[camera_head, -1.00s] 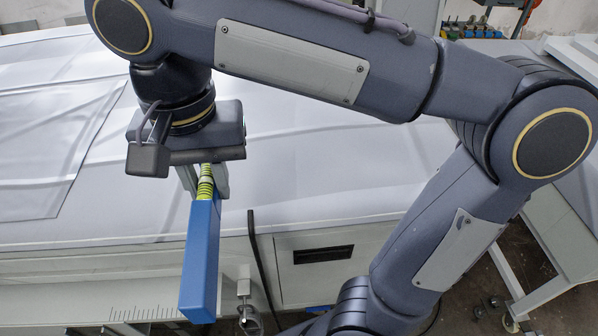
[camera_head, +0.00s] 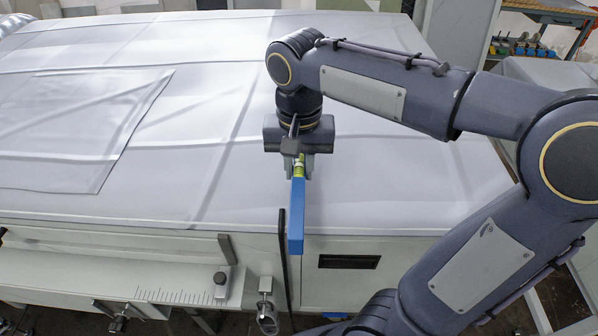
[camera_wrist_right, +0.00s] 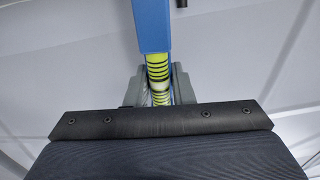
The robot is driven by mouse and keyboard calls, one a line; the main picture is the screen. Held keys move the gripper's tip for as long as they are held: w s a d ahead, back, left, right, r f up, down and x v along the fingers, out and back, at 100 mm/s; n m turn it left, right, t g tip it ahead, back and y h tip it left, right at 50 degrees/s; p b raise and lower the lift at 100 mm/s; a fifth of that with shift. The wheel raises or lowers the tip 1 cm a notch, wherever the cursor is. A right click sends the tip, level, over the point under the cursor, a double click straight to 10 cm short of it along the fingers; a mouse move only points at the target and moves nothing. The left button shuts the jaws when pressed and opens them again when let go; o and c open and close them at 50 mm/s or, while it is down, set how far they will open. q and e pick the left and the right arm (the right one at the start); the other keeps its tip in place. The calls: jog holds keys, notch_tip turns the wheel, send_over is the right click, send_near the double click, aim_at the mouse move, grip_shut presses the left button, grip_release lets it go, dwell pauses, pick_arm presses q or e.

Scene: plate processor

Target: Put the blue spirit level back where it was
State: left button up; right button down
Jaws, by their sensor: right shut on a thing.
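The blue spirit level (camera_head: 296,215) is a long blue bar with a yellow-green vial that has dark rings. My right gripper (camera_head: 299,168) is shut on it around the vial, over the white-covered machine top, near its front edge. In the head view the blue end points toward the front edge of the machine. In the right wrist view the blue bar (camera_wrist_right: 153,25) runs up from between the grey fingers (camera_wrist_right: 158,88). The level's far end is hidden beneath the gripper. I cannot tell whether the level touches the surface. My left gripper is not in view.
The machine top (camera_head: 230,110) is broad and mostly clear, with a folded sheet (camera_head: 80,130) at left. A black rod (camera_head: 283,245), a ruled scale (camera_head: 180,296), a knob and a metal clamp (camera_head: 266,300) sit along the front. A tool bench (camera_head: 545,10) stands at the back right.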

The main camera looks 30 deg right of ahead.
aim_at(299, 162)
jog(key=shift+f, duration=0.9)
jog(key=shift+f, duration=0.15)
jog(key=c, duration=1.3)
grip_release()
jog(key=shift+o, duration=0.2)
jog(key=shift+r, duration=0.3)
notch_tip(299, 162, up, 12)
jog(key=shift+f+p, duration=0.15)
jog(key=shift+p, duration=0.45)
